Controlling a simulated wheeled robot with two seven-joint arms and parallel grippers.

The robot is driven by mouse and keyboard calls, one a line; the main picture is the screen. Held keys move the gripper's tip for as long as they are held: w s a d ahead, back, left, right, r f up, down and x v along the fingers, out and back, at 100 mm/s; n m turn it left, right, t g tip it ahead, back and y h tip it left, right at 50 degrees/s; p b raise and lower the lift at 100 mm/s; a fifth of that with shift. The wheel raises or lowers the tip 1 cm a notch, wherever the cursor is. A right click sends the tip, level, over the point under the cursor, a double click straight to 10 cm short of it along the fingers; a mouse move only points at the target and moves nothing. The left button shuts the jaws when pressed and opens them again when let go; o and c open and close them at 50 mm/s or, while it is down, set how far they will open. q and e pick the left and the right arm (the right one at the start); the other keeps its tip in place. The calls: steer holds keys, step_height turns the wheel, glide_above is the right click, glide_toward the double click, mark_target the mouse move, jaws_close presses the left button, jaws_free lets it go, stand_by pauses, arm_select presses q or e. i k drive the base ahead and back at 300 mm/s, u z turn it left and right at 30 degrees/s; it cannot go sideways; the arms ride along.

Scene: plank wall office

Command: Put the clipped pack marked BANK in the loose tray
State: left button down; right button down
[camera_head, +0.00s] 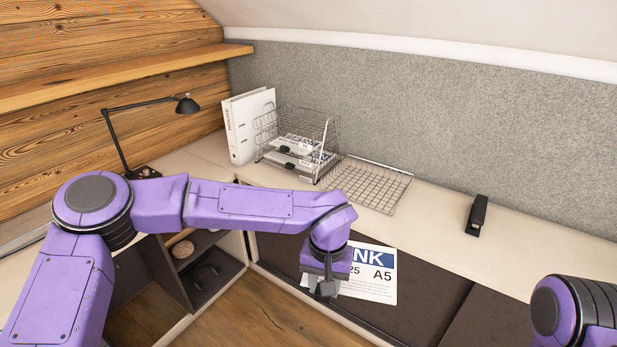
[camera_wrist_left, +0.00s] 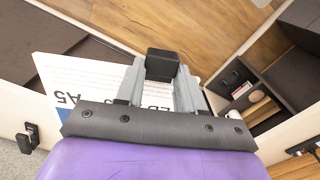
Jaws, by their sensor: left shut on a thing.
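The pack (camera_head: 372,287) is a white sheet bundle with a blue band; the letters NK and the marks 25 and A5 show, and the rest of the word is hidden by my gripper. My left gripper (camera_head: 325,284) is shut on the pack at its near left edge, where a black block, apparently the clip (camera_wrist_left: 162,63), sits between the fingers in the wrist view. The pack lies roughly flat over a dark brown surface; I cannot tell its height. The loose tray (camera_head: 388,186), an empty-looking wire tray, sits on the cream ledge behind. My right gripper is out of view.
A wire rack (camera_head: 331,135) with clipped packs stands left of the loose tray, beside a white binder (camera_head: 247,125). A black stapler-like object (camera_head: 477,215) lies to the right on the ledge. A black lamp (camera_head: 118,140) stands at left. The ledge between tray and stapler is clear.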

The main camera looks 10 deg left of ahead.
mark_target(361, 193)
steer(key=u, duration=0.45)
steer(key=i, duration=1.45)
steer(key=z, duration=0.8)
